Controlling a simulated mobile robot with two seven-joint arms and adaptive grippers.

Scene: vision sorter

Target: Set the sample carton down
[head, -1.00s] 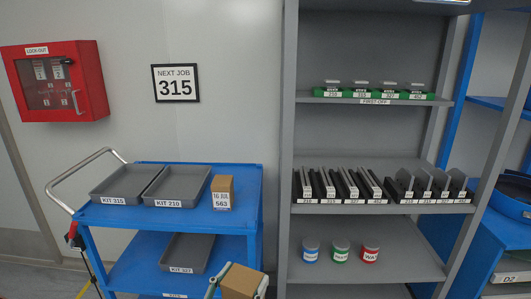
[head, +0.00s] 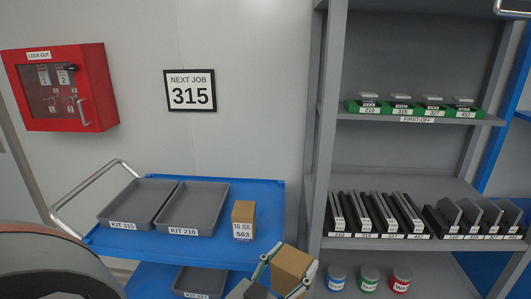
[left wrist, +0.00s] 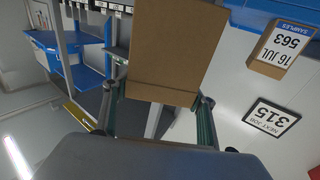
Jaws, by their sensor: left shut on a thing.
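My left gripper (head: 288,268) is shut on a brown carton (head: 293,268), with one green-edged finger on each side of it. The held carton is tilted in the head view, in front of the cart's right front corner and apart from its top. It fills the upper middle of the left wrist view (left wrist: 168,50); no label shows on its visible faces. A second brown carton (head: 244,219), labelled 16 JUL 563, stands upright on the blue cart (head: 268,200). It also shows in the left wrist view (left wrist: 283,50). My right gripper is not in view.
Grey trays KIT 315 (head: 112,220) and KIT 210 (head: 177,232) lie left of the standing carton. Another tray (head: 190,282) is on the lower shelf. A grey rack (head: 325,140) stands right, holding boards and several tins. Bare blue top lies behind and right of the standing carton.

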